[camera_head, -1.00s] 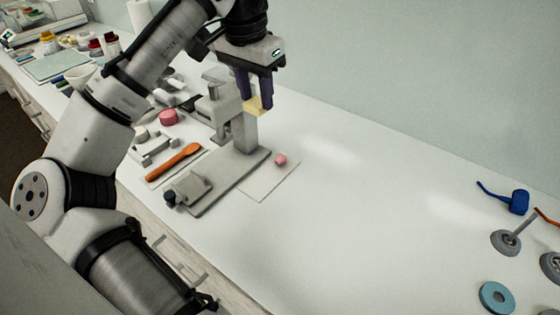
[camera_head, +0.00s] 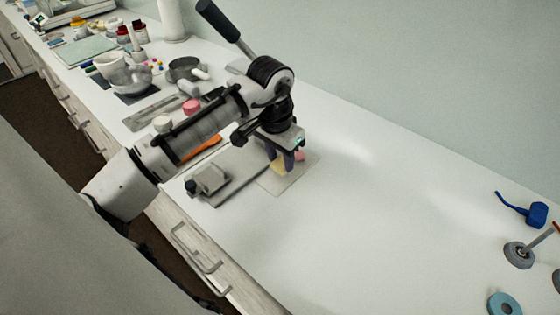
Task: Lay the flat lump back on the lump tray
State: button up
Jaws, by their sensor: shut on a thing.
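The flat lump is a pale yellow piece (camera_head: 277,168) between the fingertips of my gripper (camera_head: 285,163). My gripper points down and is shut on it. They are over the lump tray (camera_head: 290,185), a thin pale square sheet on the bench. I cannot tell whether the lump touches the tray. A small pink lump (camera_head: 300,155) lies on the tray just right of my fingers, partly hidden by them.
A grey stand base (camera_head: 228,175) with a block on it is left of the tray. An orange tool (camera_head: 205,146) is partly behind my arm. A pink disc (camera_head: 191,106) and a mortar are farther back. The bench (camera_head: 390,230) right of the tray is clear up to a blue tool (camera_head: 537,213).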

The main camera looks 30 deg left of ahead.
jog(key=shift+f, duration=1.3)
jog(key=shift+f, duration=0.1)
jog(key=shift+f, duration=0.1)
jog(key=o, duration=1)
jog(key=shift+o, duration=0.2)
notch_tip(320, 180, up, 12)
jog(key=s+b, duration=0.1)
jog(key=b, duration=0.1)
jog(key=shift+s+r, duration=0.2)
jog(key=shift+a, duration=0.1)
